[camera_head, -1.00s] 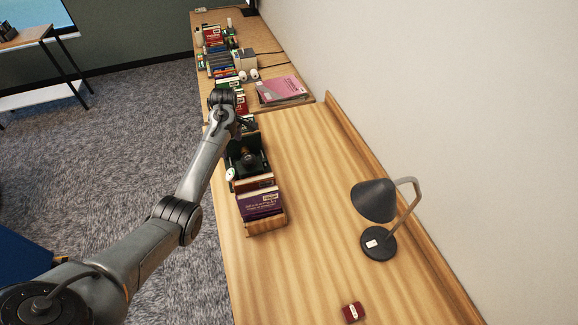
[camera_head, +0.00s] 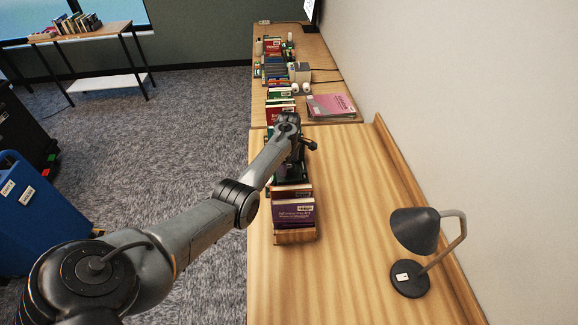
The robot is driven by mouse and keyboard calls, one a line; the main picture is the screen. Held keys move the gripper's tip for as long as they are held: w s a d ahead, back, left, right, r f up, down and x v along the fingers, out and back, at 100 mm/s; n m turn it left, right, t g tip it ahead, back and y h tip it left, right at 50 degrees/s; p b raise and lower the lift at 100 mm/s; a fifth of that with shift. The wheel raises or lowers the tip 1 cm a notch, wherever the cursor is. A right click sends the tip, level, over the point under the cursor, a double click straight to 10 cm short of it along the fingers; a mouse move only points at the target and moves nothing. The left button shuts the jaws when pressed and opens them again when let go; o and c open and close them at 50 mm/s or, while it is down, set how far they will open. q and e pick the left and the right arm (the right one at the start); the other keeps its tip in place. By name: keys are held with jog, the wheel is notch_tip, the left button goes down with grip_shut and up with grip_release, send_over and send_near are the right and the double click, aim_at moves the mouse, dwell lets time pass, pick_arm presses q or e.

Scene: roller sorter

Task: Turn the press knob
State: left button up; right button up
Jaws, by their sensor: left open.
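A dark press-like device (camera_head: 293,176) stands on the wooden desk, in the row of books along its left edge. My left arm reaches in from the lower left and covers much of it. The press knob cannot be made out clearly behind the arm. My left gripper (camera_head: 304,149) is at the far end of the arm, at or just above the far part of the device. It is open and small in the view; I cannot tell whether it touches anything. My right gripper is out of view.
Books in a wooden holder (camera_head: 295,236) stand at the near end of the row. A dark lamp (camera_head: 415,232) stands at the right. Pink books (camera_head: 331,106) lie beyond. The desk's middle is clear. A blue bin (camera_head: 40,215) stands on the carpet.

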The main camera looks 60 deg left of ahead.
pick_arm(q)
jog(key=shift+f, duration=0.6)
jog(key=shift+c, duration=0.3)
jog(key=c, duration=1)
jog(key=shift+r, duration=0.1)
